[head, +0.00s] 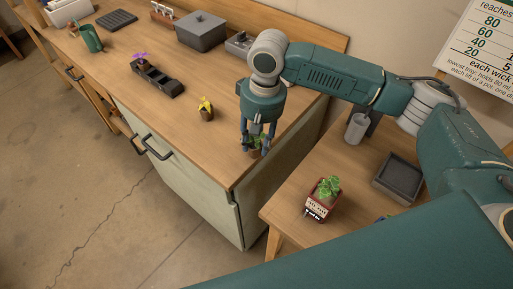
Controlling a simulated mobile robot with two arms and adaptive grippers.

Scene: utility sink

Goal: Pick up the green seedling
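The green seedling (257,142), in a small dark plug, is at the front right corner of the long wooden counter. My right gripper (256,147) points down over it, with one finger on each side. The fingers partly hide it. I cannot tell whether they touch the plug or whether it rests on the counter. My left gripper is not in view.
A yellow seedling (206,108) stands to the left, and a purple-flowered one (140,59) sits in a black cell tray (158,79). A lower table holds a red pot (321,206) with a leafy plant and a grey tray (398,178). The counter front is mostly clear.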

